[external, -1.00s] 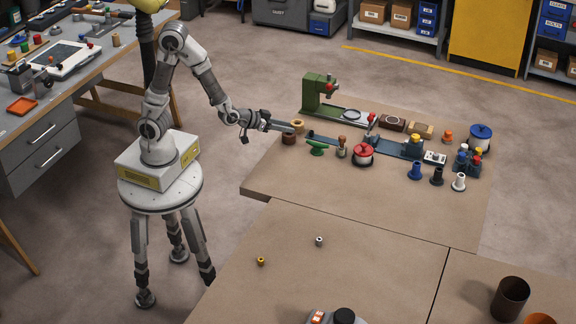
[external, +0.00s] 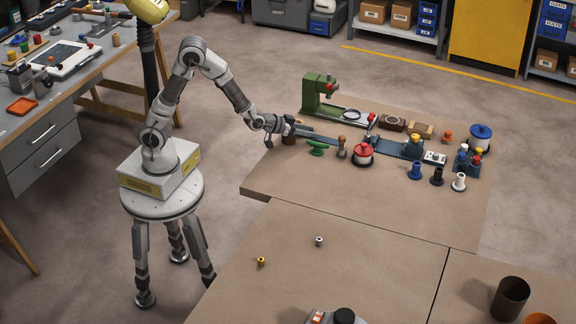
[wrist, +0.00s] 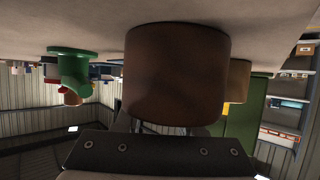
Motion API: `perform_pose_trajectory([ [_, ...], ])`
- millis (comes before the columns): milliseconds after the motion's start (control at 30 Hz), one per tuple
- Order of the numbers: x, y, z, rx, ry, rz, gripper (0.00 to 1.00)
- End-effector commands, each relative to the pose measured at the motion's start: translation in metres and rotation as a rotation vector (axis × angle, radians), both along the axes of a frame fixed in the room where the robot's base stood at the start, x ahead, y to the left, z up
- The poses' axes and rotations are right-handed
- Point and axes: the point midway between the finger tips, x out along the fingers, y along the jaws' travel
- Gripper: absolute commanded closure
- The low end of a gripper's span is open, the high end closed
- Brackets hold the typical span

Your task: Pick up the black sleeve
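The black sleeve (external: 437,177) stands upright on the brown worktop, between a blue sleeve (external: 416,170) and a white sleeve (external: 459,182). My gripper (external: 287,128) is at the far left end of that worktop, well away from the black sleeve. It is right beside a brown cylinder (external: 289,139), which it partly hides. In the wrist view, the brown cylinder (wrist: 176,75) fills the middle, just past the gripper's dark body. My fingers are not clearly seen, and I cannot tell whether they touch the cylinder. The black sleeve cannot be made out in the wrist view.
A green press (external: 313,95) stands behind my gripper. A green part (external: 317,148), a wooden-topped piece (external: 342,147), a red spool (external: 363,154) and a blue fixture (external: 400,148) stand between my gripper and the black sleeve.

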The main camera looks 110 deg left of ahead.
Motion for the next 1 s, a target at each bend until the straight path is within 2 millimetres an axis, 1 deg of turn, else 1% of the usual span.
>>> perform_pose_trajectory([
  [33, 0.000, 0.000, 0.000, 0.000, 0.000, 0.000, 0.66],
  [167, 0.000, 0.000, 0.000, 0.000, 0.000, 0.000, 0.89],
  [200, 0.000, 0.000, 0.000, 0.000, 0.000, 0.000, 0.97],
  [233, 0.000, 0.000, 0.000, 0.000, 0.000, 0.000, 1.00],
  [600, 0.000, 0.000, 0.000, 0.000, 0.000, 0.001, 1.00],
  [733, 0.000, 0.000, 0.005, 0.000, -0.001, 0.001, 1.00],
  [867, 0.000, 0.000, 0.018, 0.000, -0.002, 0.002, 1.00],
  [1000, 0.000, 0.000, 0.043, 0.000, -0.002, 0.000, 1.00],
])
